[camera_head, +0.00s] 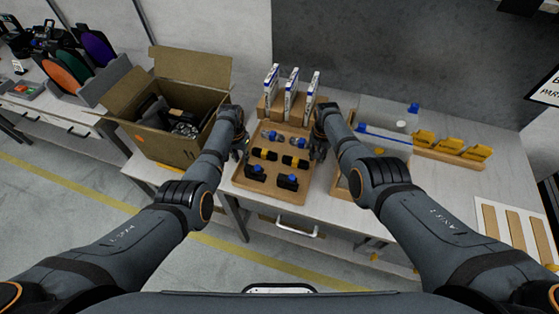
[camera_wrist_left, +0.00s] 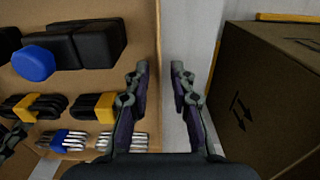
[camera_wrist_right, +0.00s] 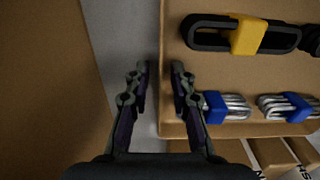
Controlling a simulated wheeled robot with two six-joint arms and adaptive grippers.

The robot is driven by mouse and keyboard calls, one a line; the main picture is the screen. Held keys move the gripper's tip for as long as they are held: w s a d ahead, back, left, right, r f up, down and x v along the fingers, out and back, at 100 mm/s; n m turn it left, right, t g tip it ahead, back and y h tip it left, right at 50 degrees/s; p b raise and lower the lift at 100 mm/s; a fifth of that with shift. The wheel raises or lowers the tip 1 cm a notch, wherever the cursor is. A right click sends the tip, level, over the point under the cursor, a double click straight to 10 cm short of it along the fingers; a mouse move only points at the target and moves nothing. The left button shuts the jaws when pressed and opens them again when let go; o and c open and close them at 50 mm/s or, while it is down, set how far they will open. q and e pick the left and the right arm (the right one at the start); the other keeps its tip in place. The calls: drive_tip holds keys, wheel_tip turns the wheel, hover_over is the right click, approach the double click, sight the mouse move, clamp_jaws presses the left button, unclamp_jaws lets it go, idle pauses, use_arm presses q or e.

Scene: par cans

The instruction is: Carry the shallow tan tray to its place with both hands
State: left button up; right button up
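The shallow tan tray (camera_head: 270,195) lies on the light table and holds black parts with blue knobs, black-and-yellow clamps and blue-banded metal pieces. My left gripper (camera_head: 240,151) is at its left side. In the left wrist view, the left gripper's fingers (camera_wrist_left: 160,75) are apart, with the tray's side wall (camera_wrist_left: 157,45) in the gap between them. My right gripper (camera_head: 319,150) is at the tray's right side. In the right wrist view, its fingers (camera_wrist_right: 160,75) are also apart, with the tray wall (camera_wrist_right: 171,129) between them. Neither gripper visibly pinches the wall.
An open cardboard box (camera_head: 180,149) stands close by my left gripper. A wooden rack (camera_head: 270,108) with upright white boxes is behind the tray. Right of my right gripper are a clear-sided bin (camera_head: 388,142) and a wooden holder with yellow pieces (camera_head: 450,152).

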use_arm(q)
clamp_jaws()
use_arm(e)
clamp_jaws()
use_arm(q)
drive_tip(key=shift+w, duration=0.1)
use_arm(e)
drive_tip(key=shift+w, duration=0.1)
